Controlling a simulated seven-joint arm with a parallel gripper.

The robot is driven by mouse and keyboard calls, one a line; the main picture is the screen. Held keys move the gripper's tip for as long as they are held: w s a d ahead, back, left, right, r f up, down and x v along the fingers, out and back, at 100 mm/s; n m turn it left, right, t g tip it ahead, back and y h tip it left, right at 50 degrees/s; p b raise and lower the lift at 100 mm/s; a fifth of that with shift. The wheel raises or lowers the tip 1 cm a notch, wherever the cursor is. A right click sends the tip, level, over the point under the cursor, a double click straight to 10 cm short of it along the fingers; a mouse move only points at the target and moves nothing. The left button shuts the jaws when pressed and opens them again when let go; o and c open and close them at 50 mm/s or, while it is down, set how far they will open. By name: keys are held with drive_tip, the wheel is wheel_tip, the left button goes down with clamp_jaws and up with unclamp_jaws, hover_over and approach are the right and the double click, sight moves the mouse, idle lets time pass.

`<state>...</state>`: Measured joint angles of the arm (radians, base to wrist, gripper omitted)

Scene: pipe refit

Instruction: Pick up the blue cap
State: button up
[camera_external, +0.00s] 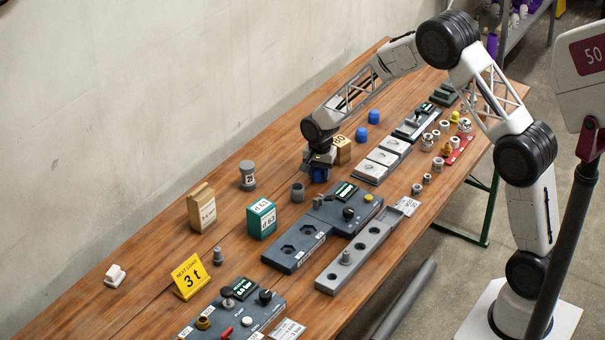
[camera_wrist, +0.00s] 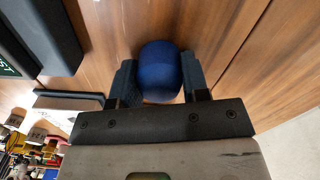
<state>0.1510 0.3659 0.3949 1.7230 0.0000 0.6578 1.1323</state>
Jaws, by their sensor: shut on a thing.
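A blue cap (camera_wrist: 160,68) sits between the two fingers of my gripper (camera_wrist: 160,85) in the wrist view. Both fingers touch its sides. In the external view, my gripper (camera_external: 319,168) points down over the middle of the wooden table, with the blue cap (camera_external: 319,175) low between its fingers. Whether the cap touches the table or is slightly above it, I cannot tell.
A dark device with a display (camera_external: 345,210) lies in front. A green box (camera_external: 261,219) is at the left.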

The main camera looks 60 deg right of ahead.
drive_tip(key=shift+r, duration=0.1)
drive_tip(key=shift+r, duration=4.95)
drive_tip(key=s+a+r, duration=0.2)
drive_tip(key=s+a, duration=0.5)
drive_tip(key=a, duration=0.6)
drive_tip(key=s+a+r, duration=0.3)
drive_tip(key=s+a, duration=0.5)
drive_tip(key=a, duration=0.5)
drive_tip(key=shift+s+a, duration=0.3)
drive_tip(key=shift+r, duration=0.1)
hover_over(261, 205)
drive_tip(key=shift+f, duration=0.75)
